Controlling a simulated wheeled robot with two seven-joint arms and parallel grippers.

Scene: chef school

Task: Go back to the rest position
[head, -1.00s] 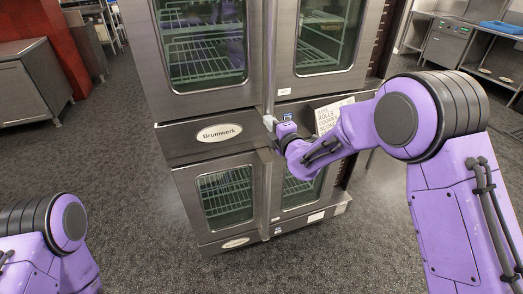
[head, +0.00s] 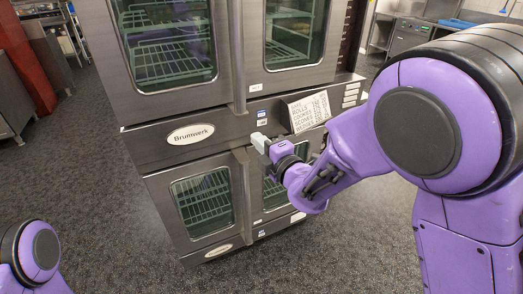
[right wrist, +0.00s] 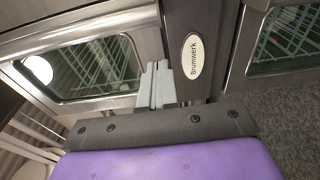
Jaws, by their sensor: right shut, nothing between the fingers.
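My right gripper (head: 262,142) is in front of the double-stacked steel oven (head: 150,140), near the band between its upper and lower doors. Its grey fingers are together with nothing between them. In the right wrist view the shut fingers (right wrist: 157,84) show in front of the oven front, beside the Brumwerk label (right wrist: 193,56). The picture does not settle whether the fingers touch the oven. My left arm shows only as a purple joint at the lower left of the head view. The left gripper is out of view.
The oven's glass doors are shut, with wire racks inside. A printed sign (head: 309,111) stands out from the oven's middle band. A steel cabinet (head: 12,100) is at the far left and a counter (head: 405,36) at the upper right. Grey floor (head: 100,215) is clear at left.

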